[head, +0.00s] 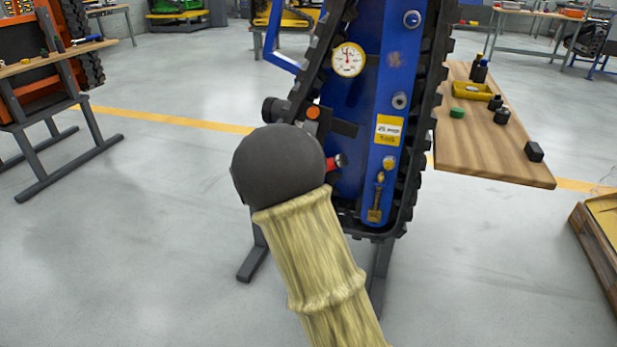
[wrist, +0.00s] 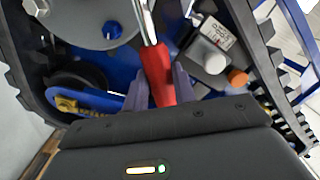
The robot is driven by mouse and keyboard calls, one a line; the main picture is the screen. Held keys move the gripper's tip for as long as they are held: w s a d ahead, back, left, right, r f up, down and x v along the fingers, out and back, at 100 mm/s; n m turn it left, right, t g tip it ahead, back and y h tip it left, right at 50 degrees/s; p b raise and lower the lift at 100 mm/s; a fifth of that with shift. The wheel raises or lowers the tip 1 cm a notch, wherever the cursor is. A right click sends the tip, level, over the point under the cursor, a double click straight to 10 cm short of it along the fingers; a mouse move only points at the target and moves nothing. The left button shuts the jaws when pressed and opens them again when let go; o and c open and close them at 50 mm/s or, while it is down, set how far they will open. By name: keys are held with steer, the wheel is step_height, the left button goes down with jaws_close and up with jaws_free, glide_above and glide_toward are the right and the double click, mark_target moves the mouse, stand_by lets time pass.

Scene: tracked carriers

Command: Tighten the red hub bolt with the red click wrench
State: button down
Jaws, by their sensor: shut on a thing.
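My gripper (wrist: 159,78) is shut on the red handle of the click wrench (wrist: 157,68) in the wrist view. The wrench's bright metal shank runs up from the handle and leaves the top edge, so its head is out of sight. In the head view my dark rounded wrist hides the gripper. A small red piece (head: 333,163) shows just right of the wrist, against the blue tracked carrier (head: 375,60); I cannot tell whether it is the wrench or a bolt. I cannot make out the red hub bolt in either view.
The carrier has black track around its edge, a round gauge (head: 348,60), an orange knob (head: 313,113) and a brass fitting (head: 376,205). A wooden bench (head: 480,150) with a yellow tray (head: 472,91) stands to the right.

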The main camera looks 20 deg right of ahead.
steer(key=shift+r, duration=0.25)
steer(key=shift+w+a+r+n+p, duration=0.15)
steer(key=shift+r+n+p, duration=0.15)
steer(key=shift+p, duration=0.4)
steer(key=shift+w+a+r+n+p, duration=0.1)
steer(key=shift+n+p, duration=0.2)
steer(key=shift+p, duration=0.1)
steer(key=shift+a, duration=0.1)
steer(key=shift+w+a+r+n+p, duration=0.3)
steer(key=shift+r+n+p, duration=0.25)
steer(key=shift+p, duration=0.5)
